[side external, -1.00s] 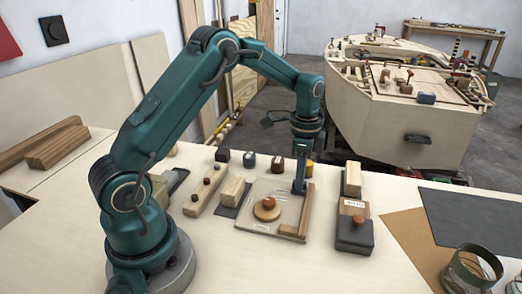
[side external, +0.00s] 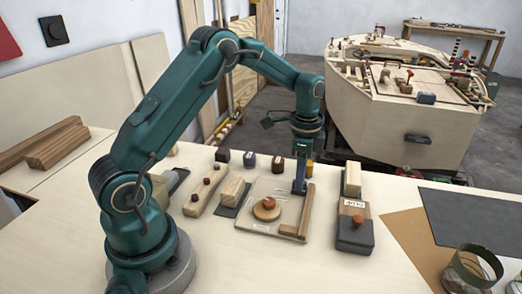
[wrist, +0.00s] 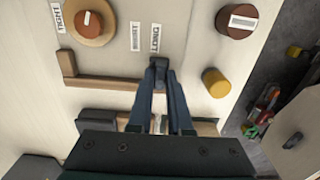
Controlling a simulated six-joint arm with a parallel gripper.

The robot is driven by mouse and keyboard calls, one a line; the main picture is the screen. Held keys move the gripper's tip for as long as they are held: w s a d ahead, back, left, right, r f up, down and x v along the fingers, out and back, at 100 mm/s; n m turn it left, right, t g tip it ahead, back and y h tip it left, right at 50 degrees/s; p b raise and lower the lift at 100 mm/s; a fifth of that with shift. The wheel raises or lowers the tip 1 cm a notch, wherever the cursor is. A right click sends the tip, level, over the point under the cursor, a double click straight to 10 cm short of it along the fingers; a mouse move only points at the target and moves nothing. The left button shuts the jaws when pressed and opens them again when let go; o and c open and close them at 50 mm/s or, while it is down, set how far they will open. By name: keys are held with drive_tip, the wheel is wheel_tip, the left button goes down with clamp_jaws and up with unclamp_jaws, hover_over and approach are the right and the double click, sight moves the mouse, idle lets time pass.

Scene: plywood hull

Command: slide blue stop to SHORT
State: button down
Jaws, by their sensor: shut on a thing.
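My gripper (side external: 299,187) points down at the far right part of a pale board (side external: 262,232) on the bench. In the wrist view its two blue fingers (wrist: 160,76) come together on a small dark blue stop (wrist: 159,62). The stop sits just below the LONG label (wrist: 155,38). The SHORT label (wrist: 135,36) lies to the left of LONG. The stop is close to the right end of an L-shaped wooden strip (wrist: 100,84). The fingers hide part of the stop, and in the side view I cannot make it out from them.
A round wooden dial with an orange knob (side external: 268,203) sits on the board, by the TIGHT label (wrist: 58,17). A dark box with a red knob (side external: 355,234) stands right of the board. A pale block (side external: 234,188) stands left. A yellow cylinder (wrist: 215,82) is close right of my fingers.

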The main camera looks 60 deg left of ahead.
sight(297, 201)
drive_tip(key=shift+s+d, duration=1.25)
drive_tip(key=c, duration=0.8)
unclamp_jaws()
drive_tip(key=shift+c, duration=0.2)
drive_tip(key=shift+r, duration=2.6)
